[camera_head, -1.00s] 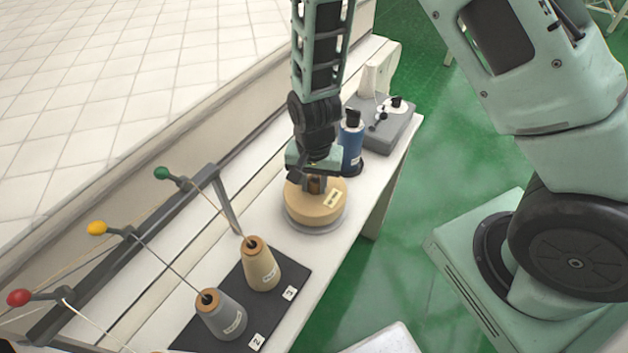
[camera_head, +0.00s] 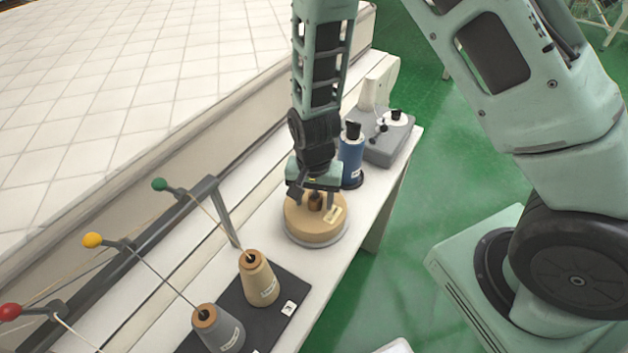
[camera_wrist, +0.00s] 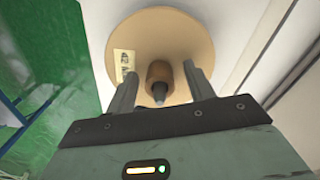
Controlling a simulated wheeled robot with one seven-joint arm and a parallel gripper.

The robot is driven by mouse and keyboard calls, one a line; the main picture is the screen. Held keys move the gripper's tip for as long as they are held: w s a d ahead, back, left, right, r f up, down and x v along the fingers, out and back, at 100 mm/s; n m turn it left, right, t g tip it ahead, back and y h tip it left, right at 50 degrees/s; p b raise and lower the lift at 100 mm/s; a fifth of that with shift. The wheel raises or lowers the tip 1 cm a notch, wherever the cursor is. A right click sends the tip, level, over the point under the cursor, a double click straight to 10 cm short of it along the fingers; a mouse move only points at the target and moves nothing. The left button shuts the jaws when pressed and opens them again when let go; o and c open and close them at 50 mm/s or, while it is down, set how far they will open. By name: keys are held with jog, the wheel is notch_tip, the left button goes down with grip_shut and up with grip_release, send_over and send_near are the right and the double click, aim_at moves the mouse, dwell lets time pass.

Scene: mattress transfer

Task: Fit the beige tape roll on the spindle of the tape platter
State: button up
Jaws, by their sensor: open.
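The beige tape roll (camera_head: 302,222) lies flat on the round grey tape platter (camera_head: 322,243), near the bench's right edge. The spindle (camera_head: 315,201) stands up through the roll's centre, with a brown collar around it. In the wrist view the roll (camera_wrist: 185,40) shows as a wide disc with a label, and the spindle (camera_wrist: 159,90) stands in its middle with a dark tip. My gripper (camera_head: 315,190) is just above the roll, pointing down. In the wrist view its fingers (camera_wrist: 160,88) are apart, one on each side of the spindle. Nothing is held between them.
A blue spool (camera_head: 351,160) stands close behind the roll. A grey device (camera_head: 385,147) sits at the bench's far end. A beige cone (camera_head: 261,280) and a grey cone (camera_head: 218,329) stand on a dark mat in front, with threads running to a rack (camera_head: 130,250).

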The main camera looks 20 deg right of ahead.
notch_tip(320, 180, up, 17)
jog(key=b, duration=0.1)
dwell(0.3)
dwell(0.5)
jog(key=s+a+n+b, duration=0.1)
jog(key=s+a+n, duration=0.1)
jog(key=s+n, duration=0.5)
jog(key=s+a+r+n+b, duration=0.1)
jog(key=s+a+n+b, duration=0.1)
jog(key=s+n, duration=0.5)
jog(key=s+a, duration=0.1)
jog(key=s, duration=0.3)
jog(key=shift+s+a+r+n+y, duration=0.3)
jog(key=shift+a+n, duration=0.05)
jog(key=shift+n, duration=0.05)
